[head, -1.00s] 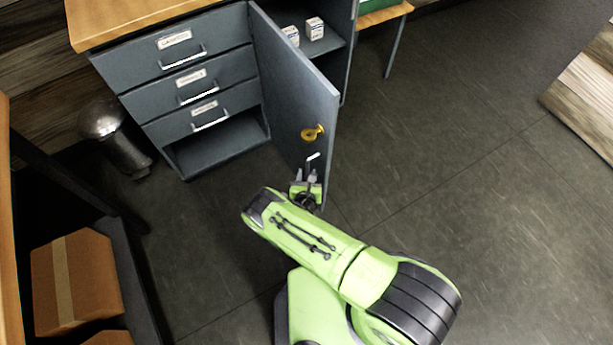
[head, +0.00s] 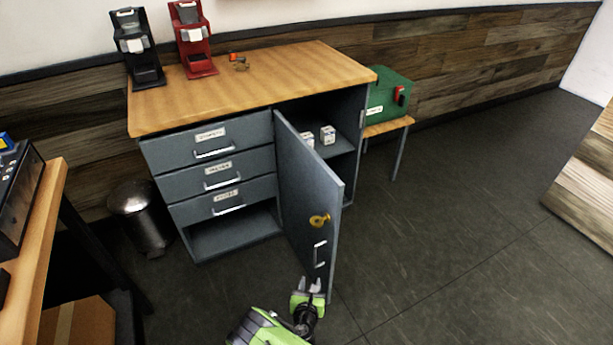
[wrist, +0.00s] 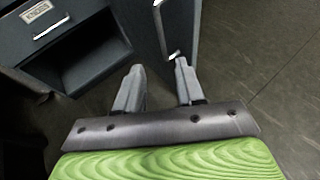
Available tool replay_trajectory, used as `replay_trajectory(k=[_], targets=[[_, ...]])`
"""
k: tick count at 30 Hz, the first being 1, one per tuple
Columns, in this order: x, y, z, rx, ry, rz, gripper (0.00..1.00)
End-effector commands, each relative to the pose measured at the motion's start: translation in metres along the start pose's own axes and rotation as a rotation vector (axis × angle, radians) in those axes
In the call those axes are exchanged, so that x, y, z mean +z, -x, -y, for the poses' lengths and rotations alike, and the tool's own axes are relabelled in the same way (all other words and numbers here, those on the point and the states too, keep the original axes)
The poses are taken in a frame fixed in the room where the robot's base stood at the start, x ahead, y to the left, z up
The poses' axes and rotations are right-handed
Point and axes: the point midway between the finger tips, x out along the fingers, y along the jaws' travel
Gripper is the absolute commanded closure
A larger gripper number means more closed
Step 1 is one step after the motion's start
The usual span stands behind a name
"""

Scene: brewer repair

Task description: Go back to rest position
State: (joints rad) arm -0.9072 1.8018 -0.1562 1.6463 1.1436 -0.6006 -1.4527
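My gripper (head: 316,287) is low in front of the open cabinet door (head: 310,200), just below the door's handle in the head view. In the wrist view my gripper (wrist: 160,84) has its two fingers apart with nothing between them. The door's edge and handle (wrist: 172,40) show just beyond the fingertips. I cannot tell whether a finger touches the door.
A cabinet (head: 209,157) with drawers stands ahead, with small white boxes (head: 327,135) inside. A bin (head: 140,215) is at its left, and a green case (head: 388,95) sits on a side table at right. The floor (head: 450,220) at right is clear.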

Motion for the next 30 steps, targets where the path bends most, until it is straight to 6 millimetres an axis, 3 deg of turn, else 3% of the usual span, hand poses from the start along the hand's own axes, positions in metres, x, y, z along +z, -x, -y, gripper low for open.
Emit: replay_trajectory(k=[2, 5, 10, 14, 17, 23, 30], targets=[[0.001, 0.000, 0.000, -0.002, -0.005, 0.000, 0.62], [0.021, -0.004, 0.001, -0.046, -0.097, 0.004, 0.62], [0.106, -0.006, 0.023, -0.260, -0.552, 0.008, 0.62], [0.170, 0.009, 0.051, -0.433, -0.949, 0.005, 0.62], [0.214, 0.032, 0.074, -0.551, -1.246, 0.000, 0.62], [0.286, 0.101, 0.115, -0.743, -1.789, -0.026, 0.62], [0.340, 0.217, 0.150, -0.900, -2.327, -0.089, 0.62]])
